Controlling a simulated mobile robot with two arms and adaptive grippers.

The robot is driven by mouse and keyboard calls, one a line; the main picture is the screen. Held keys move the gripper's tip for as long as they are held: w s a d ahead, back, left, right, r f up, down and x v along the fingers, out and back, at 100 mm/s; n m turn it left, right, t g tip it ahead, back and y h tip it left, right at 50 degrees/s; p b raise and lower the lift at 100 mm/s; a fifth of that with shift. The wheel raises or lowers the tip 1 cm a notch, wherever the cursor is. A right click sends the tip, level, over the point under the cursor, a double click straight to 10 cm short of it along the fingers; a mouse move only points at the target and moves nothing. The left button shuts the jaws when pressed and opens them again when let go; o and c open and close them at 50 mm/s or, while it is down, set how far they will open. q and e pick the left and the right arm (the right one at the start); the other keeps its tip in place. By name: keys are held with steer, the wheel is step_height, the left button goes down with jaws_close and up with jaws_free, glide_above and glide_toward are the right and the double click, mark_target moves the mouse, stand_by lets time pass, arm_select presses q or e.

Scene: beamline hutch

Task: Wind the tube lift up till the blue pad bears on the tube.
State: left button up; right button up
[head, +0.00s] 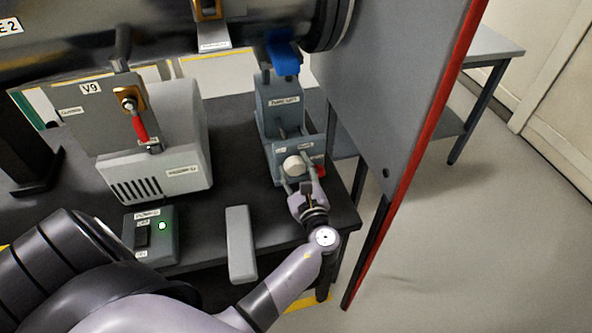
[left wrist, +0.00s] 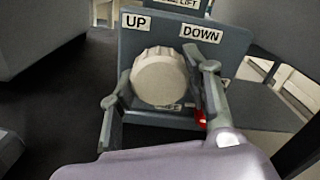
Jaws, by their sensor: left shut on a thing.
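The tube lift (head: 275,108) is a grey-blue jack on the dark table, below the right end of the large metal tube (head: 150,38). Its blue pad (head: 283,56) sits on top, close under the tube. I cannot tell from this angle whether the pad touches it. A round whitish knob (head: 293,165) is on the lift's front. My left gripper (head: 298,172) is shut on this knob. In the left wrist view the knob (left wrist: 160,78) lies between the two fingers, under labels UP on the left and DOWN on the right. My right gripper is not in view.
A grey panel with a red edge (head: 425,145) stands close to the right of the lift. A grey box marked V9 (head: 165,160), a small switch box with a green light (head: 152,235) and a grey block (head: 241,243) are on the left. Open floor lies at right.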

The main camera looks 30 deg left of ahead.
arm_select(q)
steer(key=o, duration=0.9)
steer(key=shift+o, duration=1.2)
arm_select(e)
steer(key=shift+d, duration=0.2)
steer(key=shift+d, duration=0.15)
arm_select(q)
steer(key=v, duration=1.2)
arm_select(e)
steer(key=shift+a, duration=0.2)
